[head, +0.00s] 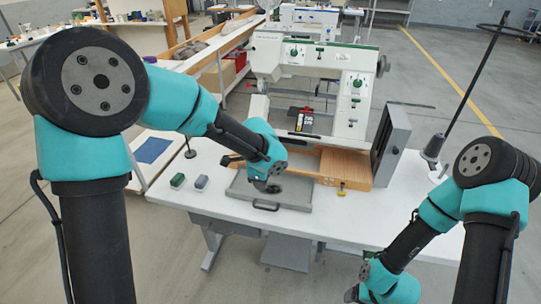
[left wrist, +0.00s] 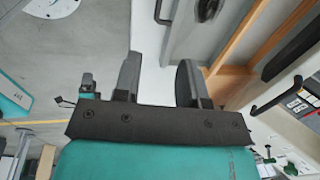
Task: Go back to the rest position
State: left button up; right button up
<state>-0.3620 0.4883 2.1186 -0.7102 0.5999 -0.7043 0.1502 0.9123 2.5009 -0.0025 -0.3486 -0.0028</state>
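My left gripper (left wrist: 158,75) is open in the left wrist view, with its two dark fingers apart and nothing between them. In the head view, my left arm reaches from the left to above the grey tray (head: 232,190). The gripper there is small, dark and partly hidden by the wrist. In the left wrist view the tray (left wrist: 213,38) lies beyond the fingers. My right arm hangs low at the lower right of the head view, in front of the table. Its fingers cannot be made out.
A white sewing-type machine (head: 350,95) stands behind a wooden board (head: 345,165). A grey box (head: 391,145) stands to its right, and a thread cone (head: 433,148) on a stand. Two small blocks, green (head: 178,181) and grey (head: 201,182), lie left of the tray.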

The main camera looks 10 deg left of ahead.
pick_arm(q)
jog(key=s+a+f+n+h, duration=0.1)
jog(key=s+a+f+n, duration=0.2)
jog(key=s+f+n, duration=0.3)
jog(key=s+a+f+n+h, duration=0.1)
jog(key=s+a+f+n, duration=0.2)
jog(key=s+f+n, duration=0.4)
jog(key=s+a+f+n+g+h, duration=0.1)
jog(key=s+a+f+n, duration=0.3)
jog(key=f, duration=1.3)
jog(key=s+n, duration=0.3)
jog(key=shift+n+h, duration=0.3)
